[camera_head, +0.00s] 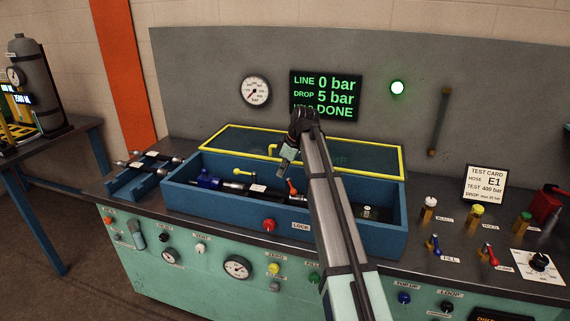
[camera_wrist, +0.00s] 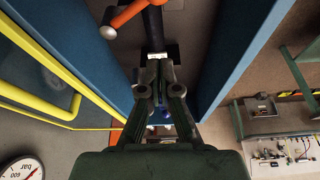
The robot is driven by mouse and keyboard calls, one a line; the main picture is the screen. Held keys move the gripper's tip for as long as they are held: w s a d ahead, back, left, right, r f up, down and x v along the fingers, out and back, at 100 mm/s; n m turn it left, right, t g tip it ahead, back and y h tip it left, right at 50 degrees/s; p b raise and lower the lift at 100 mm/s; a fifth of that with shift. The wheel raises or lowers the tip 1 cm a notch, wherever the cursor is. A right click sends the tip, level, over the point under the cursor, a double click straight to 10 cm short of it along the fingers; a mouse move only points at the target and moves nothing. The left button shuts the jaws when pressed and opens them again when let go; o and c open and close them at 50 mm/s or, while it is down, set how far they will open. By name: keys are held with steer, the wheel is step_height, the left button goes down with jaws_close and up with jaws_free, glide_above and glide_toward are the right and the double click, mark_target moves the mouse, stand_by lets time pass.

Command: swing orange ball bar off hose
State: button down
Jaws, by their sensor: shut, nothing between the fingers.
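The orange ball bar (camera_head: 292,187) stands up from the hose line inside the blue trough, just below and right of my fingertips. In the wrist view the orange bar (camera_wrist: 130,13) lies at the top, slanting down-left to a grey ball end, left of the black hose (camera_wrist: 153,28). My gripper (camera_head: 284,167) hangs over the trough from above. Its fingers (camera_wrist: 158,70) are closed together with nothing between them, and they appear apart from the bar. The hose (camera_head: 258,188) lies along the trough with a white label; my arm hides part of its right side.
The blue trough (camera_head: 210,206) has raised walls close on both sides. Its yellow-framed lid (camera_head: 390,150) stands open behind, with a yellow handle (camera_wrist: 72,108). The display (camera_head: 325,95) reads LINE 0 bar, and a green lamp (camera_head: 397,88) is lit.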

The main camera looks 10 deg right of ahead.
steer(key=p, duration=0.1)
glide_above(283, 196)
steer(key=a, duration=0.2)
steer(key=f, duration=0.3)
steer(key=w+f, duration=0.1)
steer(key=shift+d+f, duration=0.1)
steer(key=shift+f, duration=0.3)
steer(key=s+d, duration=0.1)
steer(key=s+d+p, duration=0.1)
steer(key=d, duration=0.1)
steer(key=shift+f, duration=0.1)
steer(key=shift+d+f, duration=0.2)
steer(key=shift+d, duration=0.1)
